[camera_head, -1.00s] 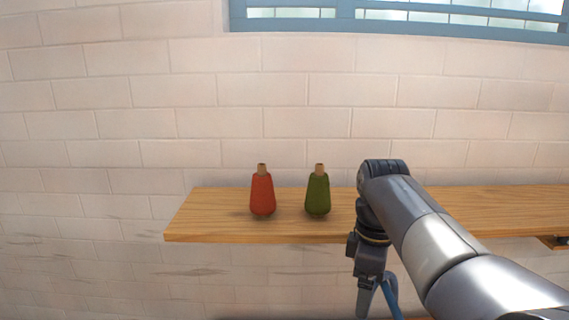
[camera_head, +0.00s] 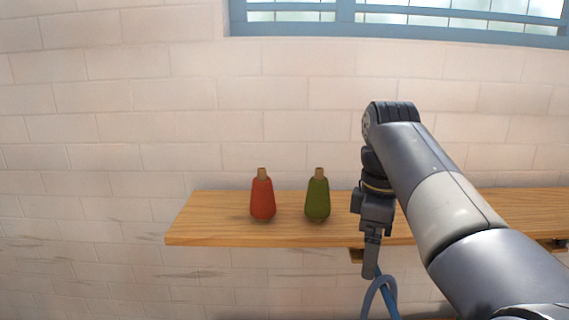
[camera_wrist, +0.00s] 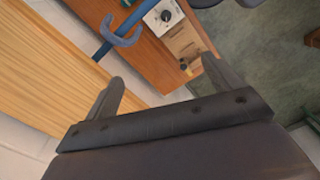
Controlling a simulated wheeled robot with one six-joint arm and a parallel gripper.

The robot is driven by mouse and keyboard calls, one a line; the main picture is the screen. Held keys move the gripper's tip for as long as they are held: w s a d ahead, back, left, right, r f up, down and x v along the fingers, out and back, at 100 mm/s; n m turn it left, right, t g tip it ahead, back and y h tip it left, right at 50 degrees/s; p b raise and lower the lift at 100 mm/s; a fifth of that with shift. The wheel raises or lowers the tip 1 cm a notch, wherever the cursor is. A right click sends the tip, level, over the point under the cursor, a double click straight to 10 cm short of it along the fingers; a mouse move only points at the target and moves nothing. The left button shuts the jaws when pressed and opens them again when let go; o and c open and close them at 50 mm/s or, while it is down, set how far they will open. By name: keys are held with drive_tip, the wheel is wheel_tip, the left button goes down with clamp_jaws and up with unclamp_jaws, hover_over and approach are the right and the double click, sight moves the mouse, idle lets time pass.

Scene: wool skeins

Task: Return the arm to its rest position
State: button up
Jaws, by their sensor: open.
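My gripper (camera_head: 370,262) hangs below my raised wrist at the front of the shelf, right of the green cone. In the wrist view its two fingers (camera_wrist: 165,86) are spread apart with nothing between them. A red wool cone (camera_head: 262,198) and a green wool cone (camera_head: 317,199) stand upright on the wooden shelf (camera_head: 215,232), apart from each other and from my gripper.
The shelf also shows in the wrist view (camera_wrist: 50,75). A blue curved thing (camera_head: 368,300) is below my gripper; it also shows in the wrist view (camera_wrist: 122,38). Beyond are a brown tabletop (camera_wrist: 150,58) and a white box with a dial (camera_wrist: 165,14).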

wheel_tip(320, 180, down, 24)
drive_tip(key=b, duration=1.5)
wheel_tip(320, 180, up, 4)
drive_tip(key=p, duration=0.4)
drive_tip(key=shift+r+p, duration=0.15)
drive_tip(key=shift+p, duration=0.2)
drive_tip(key=shift+r, duration=0.1)
